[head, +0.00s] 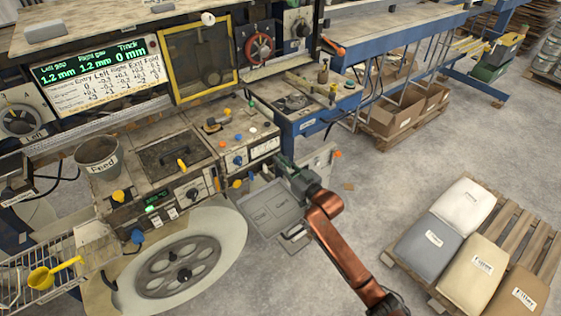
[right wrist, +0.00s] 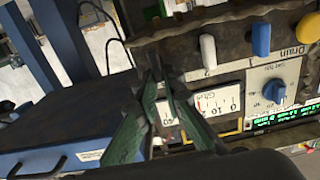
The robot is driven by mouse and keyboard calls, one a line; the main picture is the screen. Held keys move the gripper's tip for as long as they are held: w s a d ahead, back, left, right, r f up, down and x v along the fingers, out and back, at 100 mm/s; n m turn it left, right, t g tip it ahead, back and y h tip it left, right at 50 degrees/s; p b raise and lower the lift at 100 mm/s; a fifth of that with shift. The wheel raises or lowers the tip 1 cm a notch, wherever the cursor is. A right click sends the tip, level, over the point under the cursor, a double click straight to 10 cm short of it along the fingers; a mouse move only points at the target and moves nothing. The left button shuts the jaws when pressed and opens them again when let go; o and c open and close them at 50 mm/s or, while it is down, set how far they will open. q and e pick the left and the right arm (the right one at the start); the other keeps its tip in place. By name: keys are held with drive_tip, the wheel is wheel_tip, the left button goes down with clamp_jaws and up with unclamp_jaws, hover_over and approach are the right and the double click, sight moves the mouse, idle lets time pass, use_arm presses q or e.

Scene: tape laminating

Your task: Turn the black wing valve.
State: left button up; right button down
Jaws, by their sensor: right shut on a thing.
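My right gripper (head: 279,158), dark green at the end of my copper-coloured arm, reaches to the right end of the machine's lower control panel. In the right wrist view, its fingers (right wrist: 160,84) come together on a small dark piece (right wrist: 155,60) at the panel's edge. This appears to be the black wing valve; the fingers and shadow hide most of it, so its angle cannot be told. My left gripper is not in view.
Several coloured handles and a blue knob (right wrist: 274,91) sit close beside the fingers. A blue-framed bench (head: 300,112) stands behind. A pallet of filler bags (head: 462,258) is at the right, with clear floor before it.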

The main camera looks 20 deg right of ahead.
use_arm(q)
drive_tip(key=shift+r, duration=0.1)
use_arm(e)
drive_tip(key=m+p, duration=0.3)
drive_tip(key=shift+d+r, duration=0.2)
drive_tip(key=shift+d, duration=0.05)
drive_tip(key=shift+w+d+m+p, duration=0.1)
drive_tip(key=shift+m+p, duration=0.7)
drive_tip(key=shift+p, duration=0.15)
use_arm(q)
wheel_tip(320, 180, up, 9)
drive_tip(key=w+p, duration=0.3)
drive_tip(key=p, duration=0.1)
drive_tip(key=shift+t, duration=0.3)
use_arm(e)
drive_tip(key=m, duration=0.4)
drive_tip(key=f+m, duration=0.1)
drive_tip(key=m, duration=0.4)
drive_tip(key=d+f+m, duration=0.1)
drive_tip(key=m, duration=0.3)
drive_tip(key=shift+w+f, duration=0.1)
drive_tip(key=shift+w, duration=0.1)
drive_tip(key=shift+m, duration=0.3)
